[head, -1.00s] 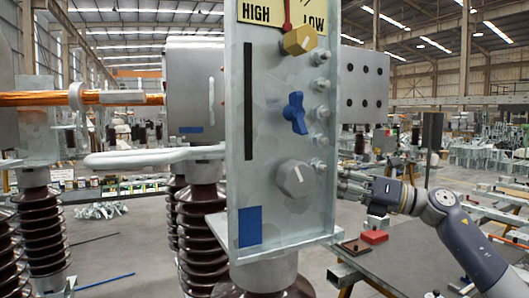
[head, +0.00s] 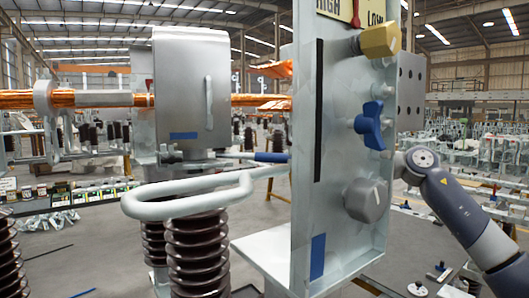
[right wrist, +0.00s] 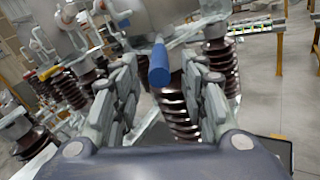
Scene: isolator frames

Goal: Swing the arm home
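A copper-coloured bar (head: 85,98) runs level from the left to a grey metal box (head: 190,92). A thin lever with a blue grip (head: 271,157) sticks out to the right below the box. A pale looped bar (head: 185,211) lies in front of it. My right arm comes in from the right, and its gripper is hidden behind the upright panel (head: 337,200). In the right wrist view, the right gripper (right wrist: 159,64) is open, with a blue grip (right wrist: 159,62) showing between its spread fingers. Whether they touch it cannot be told. My left gripper is out of view.
The panel bears a yellow knob (head: 380,41), a blue knob (head: 371,124) and a grey knob (head: 366,199), and stands between the head camera and my right gripper. Ribbed brown insulators (head: 196,250) stand below the box. Open floor shows at the lower left.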

